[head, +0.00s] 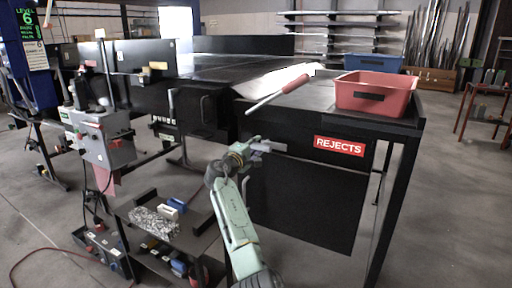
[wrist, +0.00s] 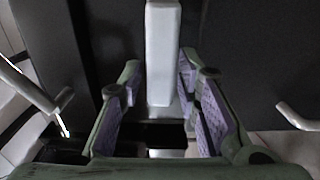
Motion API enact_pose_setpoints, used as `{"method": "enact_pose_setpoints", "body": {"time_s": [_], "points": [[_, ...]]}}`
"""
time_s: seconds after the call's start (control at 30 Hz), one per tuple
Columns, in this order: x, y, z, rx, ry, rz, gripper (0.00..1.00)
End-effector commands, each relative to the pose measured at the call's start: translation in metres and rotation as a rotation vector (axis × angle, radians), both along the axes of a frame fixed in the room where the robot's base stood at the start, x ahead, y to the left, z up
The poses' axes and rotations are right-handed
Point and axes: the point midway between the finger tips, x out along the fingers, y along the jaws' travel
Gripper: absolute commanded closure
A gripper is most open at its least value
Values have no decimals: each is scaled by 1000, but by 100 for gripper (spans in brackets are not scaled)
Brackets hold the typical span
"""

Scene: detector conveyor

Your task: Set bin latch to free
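A pale grey bar, which looks like the bin latch lever (head: 268,146), sticks out from the black front under the table top, left of the red REJECTS label (head: 339,146). In the wrist view the bar (wrist: 162,45) runs down from the top edge between the fingers. My gripper (head: 250,152) is at the bar's left end in the head view. In the wrist view my gripper (wrist: 159,85) is open, with its purple-padded fingers on either side of the bar. The right finger looks close to it; I cannot tell whether it touches. The latch's pivot and any markings are hidden.
A red tray (head: 375,94) stands on the table's right corner, with a red-handled tool (head: 278,93) to its left. A grey control box (head: 104,140) and a low black cart (head: 170,232) stand at left. A curved handle (wrist: 297,116) shows at right in the wrist view.

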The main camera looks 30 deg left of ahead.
Motion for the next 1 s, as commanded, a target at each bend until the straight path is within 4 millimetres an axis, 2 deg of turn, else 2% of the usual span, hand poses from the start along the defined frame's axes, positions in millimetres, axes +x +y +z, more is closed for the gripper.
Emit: {"method": "enact_pose_setpoints", "body": {"time_s": [0.37,0.53,0.67,1.0], "points": [[0,-1,-1,2,2,-1,62],[-9,0,-1,4,1,0,62],[-25,1,-2,5,3,1,62],[-91,3,-2,3,2,2,62]]}}
